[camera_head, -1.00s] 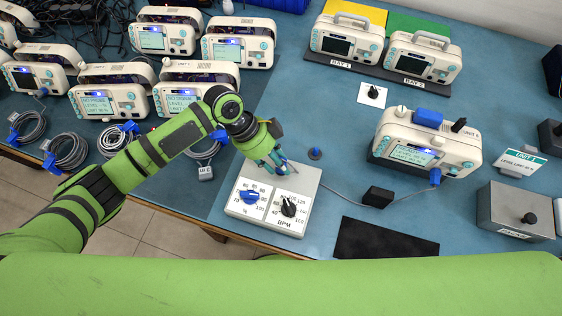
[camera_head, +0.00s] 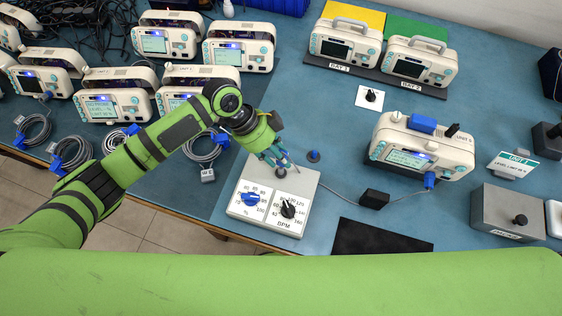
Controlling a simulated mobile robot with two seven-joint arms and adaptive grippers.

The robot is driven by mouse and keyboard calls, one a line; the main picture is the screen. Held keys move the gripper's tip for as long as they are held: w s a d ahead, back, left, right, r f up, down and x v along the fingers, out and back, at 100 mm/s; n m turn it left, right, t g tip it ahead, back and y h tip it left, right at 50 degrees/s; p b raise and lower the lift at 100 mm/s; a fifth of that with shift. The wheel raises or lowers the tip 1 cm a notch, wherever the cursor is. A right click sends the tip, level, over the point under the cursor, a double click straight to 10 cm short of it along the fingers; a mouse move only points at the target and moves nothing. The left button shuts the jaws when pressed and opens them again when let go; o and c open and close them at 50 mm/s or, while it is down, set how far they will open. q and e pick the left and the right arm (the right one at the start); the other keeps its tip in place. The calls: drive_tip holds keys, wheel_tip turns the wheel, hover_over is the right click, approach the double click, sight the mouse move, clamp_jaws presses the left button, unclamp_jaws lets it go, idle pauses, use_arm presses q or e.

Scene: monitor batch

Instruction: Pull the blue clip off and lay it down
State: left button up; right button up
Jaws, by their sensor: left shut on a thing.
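My left gripper (camera_head: 277,158) is at the back edge of the grey simulator box (camera_head: 310,188), pointing down. It is shut on a small blue clip (camera_head: 282,167), mostly hidden by the fingers. A thin grey cable runs from there past a black block (camera_head: 374,198) to a blue plug (camera_head: 429,180) on the white Unit 1 monitor (camera_head: 440,150). I cannot tell whether the clip still touches the box. The box has a blue dial (camera_head: 250,198) and a black dial (camera_head: 288,209). My right gripper is not in view.
A small blue-topped peg (camera_head: 314,155) stands right of the gripper. A black mat (camera_head: 380,238) lies bare at the front. A grey box with a black knob (camera_head: 510,212) is at the right. Several monitors and coiled cables (camera_head: 70,152) fill the left.

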use_arm(q)
drive_tip(key=shift+s+a+r+p, duration=0.1)
drive_tip(key=shift+s+r+p, duration=0.1)
drive_tip(key=shift+r+p, duration=1.15)
drive_tip(key=shift+r, duration=0.1)
